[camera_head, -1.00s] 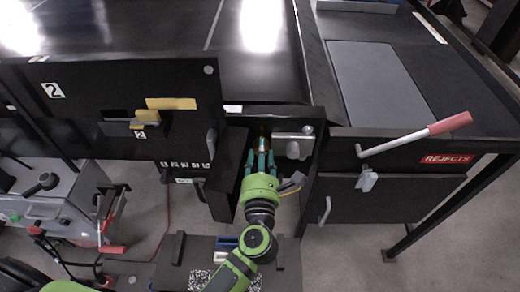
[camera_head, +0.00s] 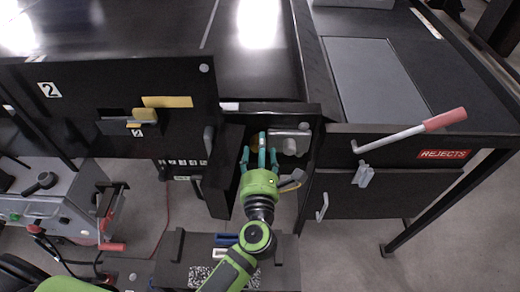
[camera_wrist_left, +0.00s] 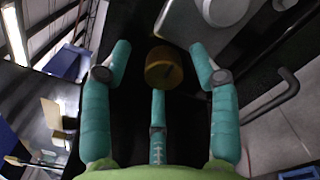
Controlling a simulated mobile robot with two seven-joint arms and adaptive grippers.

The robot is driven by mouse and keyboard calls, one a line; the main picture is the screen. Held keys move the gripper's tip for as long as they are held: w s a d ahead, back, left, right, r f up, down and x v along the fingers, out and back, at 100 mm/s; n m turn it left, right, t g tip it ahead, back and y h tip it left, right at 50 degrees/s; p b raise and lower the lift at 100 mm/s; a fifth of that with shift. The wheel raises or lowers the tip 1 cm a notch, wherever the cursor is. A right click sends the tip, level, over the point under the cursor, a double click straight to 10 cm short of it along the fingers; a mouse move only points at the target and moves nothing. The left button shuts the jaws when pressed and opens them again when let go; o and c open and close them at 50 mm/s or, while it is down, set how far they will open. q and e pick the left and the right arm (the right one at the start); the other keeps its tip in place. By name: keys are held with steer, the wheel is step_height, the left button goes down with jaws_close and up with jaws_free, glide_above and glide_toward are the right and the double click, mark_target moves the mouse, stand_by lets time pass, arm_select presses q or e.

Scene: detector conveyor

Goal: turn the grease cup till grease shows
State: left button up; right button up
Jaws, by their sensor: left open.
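The grease cup (camera_wrist_left: 163,67) is a small brass-brown cylinder with a dark mark on its face, ahead of my left fingers in the left wrist view. In the head view it is a small brownish spot (camera_head: 254,144) inside the open dark cabinet bay, partly hidden by the fingers. My left gripper (camera_head: 259,150) has three teal fingers, spread open around the cup's front. In the left wrist view the gripper (camera_wrist_left: 165,75) shows dark gaps between the cup and the fingers. I cannot make out any grease. My right gripper is not in view.
A grey metal box (camera_head: 290,141) sits close right of the cup inside the bay. An open door panel (camera_head: 224,175) stands left of my wrist. A red-handled lever (camera_head: 443,120) sticks out at right. A dark bench (camera_head: 180,277) lies below my arm.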

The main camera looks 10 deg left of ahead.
arm_select(q)
steer(key=s+d, duration=0.2)
steer(key=s, duration=0.9)
steer(key=shift+s+d, duration=0.2)
steer(key=shift+s, duration=0.2)
